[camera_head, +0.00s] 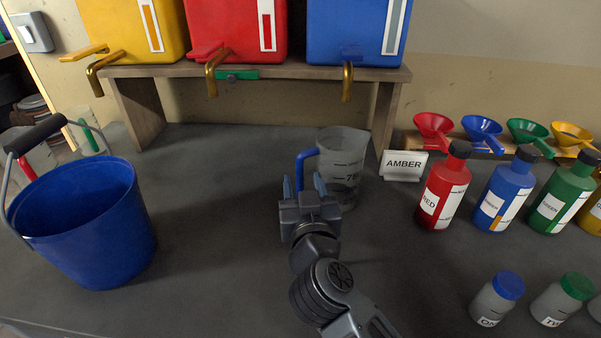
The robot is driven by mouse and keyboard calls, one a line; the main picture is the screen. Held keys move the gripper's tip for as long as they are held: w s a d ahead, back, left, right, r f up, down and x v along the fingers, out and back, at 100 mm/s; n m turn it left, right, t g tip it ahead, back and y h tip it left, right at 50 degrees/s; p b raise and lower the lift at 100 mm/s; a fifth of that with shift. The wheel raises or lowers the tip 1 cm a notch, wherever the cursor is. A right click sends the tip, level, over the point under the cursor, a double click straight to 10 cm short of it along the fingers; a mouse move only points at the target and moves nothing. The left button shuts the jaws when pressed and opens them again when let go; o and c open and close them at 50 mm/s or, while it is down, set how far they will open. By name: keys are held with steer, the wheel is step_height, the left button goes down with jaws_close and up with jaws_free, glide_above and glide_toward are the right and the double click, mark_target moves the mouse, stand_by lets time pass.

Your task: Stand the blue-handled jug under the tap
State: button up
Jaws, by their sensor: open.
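The blue-handled jug (345,155) is a clear measuring jug with dark marks. It stands upright on the dark worktop, right of centre, in front of the shelf's right leg. Its blue handle (303,168) points left toward my gripper. My gripper (305,186) is open, with its two bluish fingertips pointing away from me, close to the handle. I cannot tell whether a finger touches it. Three drums stand on the shelf, each with a brass tap: the yellow drum's tap (97,70), the red drum's tap (212,76) and the blue drum's tap (347,80). No tap is directly over the jug.
A blue bucket (85,220) stands at left, with jugs behind it. An AMBER sign (403,165) is right of the jug. Red (442,190), blue and green bottles, funnels and small jars (495,300) fill the right.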

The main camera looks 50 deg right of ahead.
steer(key=v, duration=0.6)
steer(key=shift+s+a, duration=0.15)
stand_by(0.4)
